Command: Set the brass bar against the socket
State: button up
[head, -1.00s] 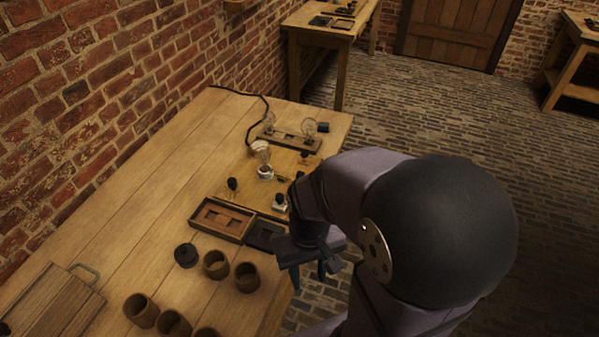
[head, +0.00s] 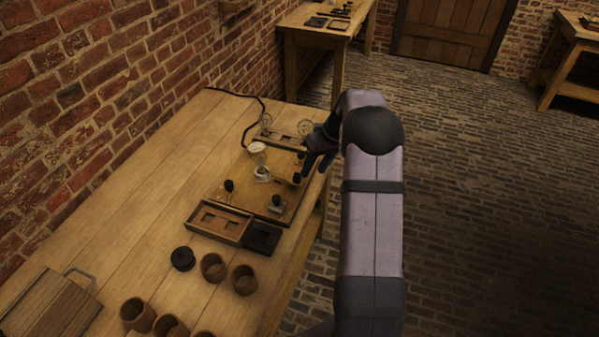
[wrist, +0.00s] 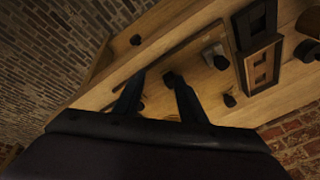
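My gripper (head: 318,163) is over the right edge of a wooden board (head: 248,193), beside the black knobs there. In the wrist view its two dark fingers (wrist: 152,82) stand apart with no held object visible. A black knob (wrist: 172,79) shows close to one fingertip; whether they touch I cannot tell. Other black knobs (head: 229,186) stand on the board, one on a pale block (head: 277,206). A glass piece with a pale base (head: 262,174) stands mid-board. I cannot clearly make out the brass bar or identify the socket; both may be small, or partly hidden by my gripper.
A strip with two glass bulbs (head: 266,121) and a black cable (head: 250,125) lies behind. In front are a wooden tray (head: 207,229), a dark tray (head: 264,237), a black disc (head: 182,258), several brown cups (head: 213,266) and a wooden case (head: 45,312). The table's left side is clear.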

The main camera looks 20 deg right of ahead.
aim_at(298, 175)
jog(key=shift+w+a+r+n+y, duration=0.2)
jog(key=shift+r+n, duration=0.3)
jog(key=shift+n, duration=0.95)
jog(key=shift+w+a+r+n+y, duration=0.15)
jog(key=shift+w+a+r+n, duration=0.2)
jog(key=shift+n, duration=1.05)
jog(key=shift+w+a+r+n+y, duration=0.2)
jog(key=shift+r+n, duration=0.4)
jog(key=shift+n, duration=0.85)
jog(key=shift+a+f, duration=0.1)
jog(key=shift+p+x, duration=1.3)
jog(key=shift+x, duration=2.25)
